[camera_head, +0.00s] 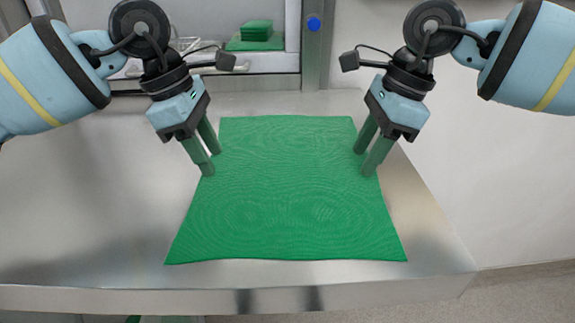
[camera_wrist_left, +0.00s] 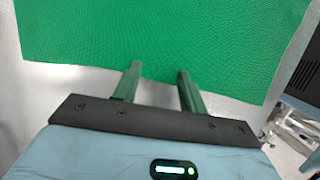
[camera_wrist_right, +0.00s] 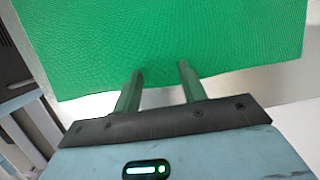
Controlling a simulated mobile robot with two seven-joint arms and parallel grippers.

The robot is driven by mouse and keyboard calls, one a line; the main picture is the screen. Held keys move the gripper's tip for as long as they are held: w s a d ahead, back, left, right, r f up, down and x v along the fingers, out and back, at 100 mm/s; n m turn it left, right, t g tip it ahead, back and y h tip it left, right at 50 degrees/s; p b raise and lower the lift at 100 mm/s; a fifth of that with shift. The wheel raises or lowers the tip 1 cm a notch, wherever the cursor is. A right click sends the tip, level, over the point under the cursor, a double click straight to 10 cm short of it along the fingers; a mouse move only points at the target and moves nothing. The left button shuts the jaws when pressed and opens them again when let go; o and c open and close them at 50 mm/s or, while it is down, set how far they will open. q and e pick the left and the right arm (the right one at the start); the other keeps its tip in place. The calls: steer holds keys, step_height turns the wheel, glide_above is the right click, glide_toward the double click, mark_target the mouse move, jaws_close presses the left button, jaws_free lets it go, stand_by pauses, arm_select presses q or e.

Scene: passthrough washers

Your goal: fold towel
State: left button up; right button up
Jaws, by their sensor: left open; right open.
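A green towel (camera_head: 285,195) lies flat and spread out on the metal table, its near edge wider in the picture than its far edge. My left gripper (camera_head: 212,162) is open at the towel's left edge, toward the far half. My right gripper (camera_head: 362,162) is open at the towel's right edge, at about the same height in the picture. In the left wrist view the towel (camera_wrist_left: 160,35) lies just beyond the open fingers (camera_wrist_left: 156,72). In the right wrist view the towel (camera_wrist_right: 160,35) also lies at the open fingertips (camera_wrist_right: 160,70). I cannot tell whether the fingers touch the cloth.
The metal table (camera_head: 90,215) is bare around the towel, with more room on the left than on the right. Behind it, a recess holds a stack of folded green cloths (camera_head: 256,32). A metal post with a blue button (camera_head: 314,23) stands beside the recess.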

arm_select(q)
steer(key=shift+f, duration=0.1)
arm_select(e)
steer(key=shift+f, duration=0.15)
arm_select(q)
steer(key=shift+f, duration=0.3)
arm_select(e)
steer(key=shift+f, duration=0.3)
arm_select(q)
steer(key=shift+r, duration=0.1)
steer(key=shift+c, duration=0.6)
arm_select(e)
steer(key=shift+r, duration=0.15)
steer(key=shift+c, duration=0.6)
arm_select(q)
jaws_close()
arm_select(e)
jaws_close()
